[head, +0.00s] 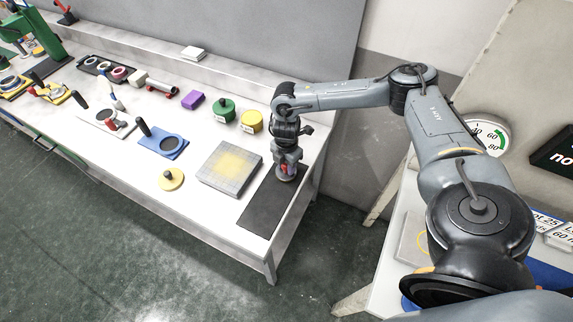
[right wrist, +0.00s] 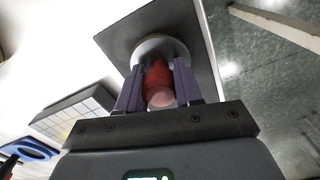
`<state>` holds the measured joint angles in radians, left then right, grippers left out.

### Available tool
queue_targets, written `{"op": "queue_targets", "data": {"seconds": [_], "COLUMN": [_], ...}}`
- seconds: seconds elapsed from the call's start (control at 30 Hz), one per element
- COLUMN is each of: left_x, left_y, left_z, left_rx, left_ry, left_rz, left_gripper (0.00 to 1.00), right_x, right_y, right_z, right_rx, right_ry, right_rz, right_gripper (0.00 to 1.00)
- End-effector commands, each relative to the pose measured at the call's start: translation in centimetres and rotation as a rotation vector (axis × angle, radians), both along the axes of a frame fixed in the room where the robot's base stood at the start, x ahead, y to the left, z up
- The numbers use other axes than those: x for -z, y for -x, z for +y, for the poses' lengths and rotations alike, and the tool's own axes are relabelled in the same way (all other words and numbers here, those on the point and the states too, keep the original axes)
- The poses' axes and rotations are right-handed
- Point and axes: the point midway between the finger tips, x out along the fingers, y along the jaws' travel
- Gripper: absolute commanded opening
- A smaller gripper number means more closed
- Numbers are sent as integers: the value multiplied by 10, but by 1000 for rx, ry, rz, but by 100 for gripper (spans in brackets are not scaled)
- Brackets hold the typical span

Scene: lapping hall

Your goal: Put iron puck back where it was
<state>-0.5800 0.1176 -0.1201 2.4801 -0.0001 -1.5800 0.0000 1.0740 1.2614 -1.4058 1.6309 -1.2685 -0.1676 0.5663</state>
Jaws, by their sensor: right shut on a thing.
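The iron puck (head: 286,177) is a grey disc with a red knob; it is at the far end of the dark mat (head: 262,212), near the table's right edge. My right gripper (head: 287,167) points down and is shut on the red knob. In the right wrist view the knob (right wrist: 158,80) stands between the two fingers (right wrist: 158,92), with the pale disc (right wrist: 160,46) beyond it over the dark mat (right wrist: 125,35). I cannot tell whether the disc touches the mat. My left gripper is not in view.
A grey plate with a yellowish middle (head: 230,168) lies left of the mat. Further left are a yellow disc with a knob (head: 171,179) and a blue holder (head: 164,143). Yellow (head: 251,122) and green (head: 223,110) pots stand behind. The mat's near part is clear.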

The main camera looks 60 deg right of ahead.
Motion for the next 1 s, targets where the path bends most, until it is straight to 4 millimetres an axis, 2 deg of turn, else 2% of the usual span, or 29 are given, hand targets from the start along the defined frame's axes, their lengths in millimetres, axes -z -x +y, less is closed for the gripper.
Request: {"op": "queue_targets", "data": {"seconds": [0.17, 0.2, 0.37, 0.73, 0.87, 1.0], "left_x": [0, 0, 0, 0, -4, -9], "left_y": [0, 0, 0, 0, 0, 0], "left_z": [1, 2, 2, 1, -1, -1], "left_rx": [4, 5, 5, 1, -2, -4], "left_ry": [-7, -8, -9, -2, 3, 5], "left_rz": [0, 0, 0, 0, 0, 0], "left_gripper": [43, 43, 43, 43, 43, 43], "right_x": [3, 3, 3, -1, -15, -38], "right_y": [0, 0, 0, 0, -1, -1], "right_z": [0, 0, 0, 0, 0, 0], "right_rx": [0, -1, 0, 0, 0, 0], "right_ry": [0, 0, 0, 0, -1, 0], "right_rz": [0, 1, 1, -2, -2, -3], "right_gripper": [0, 38, 60, 60, 60, 60]}}
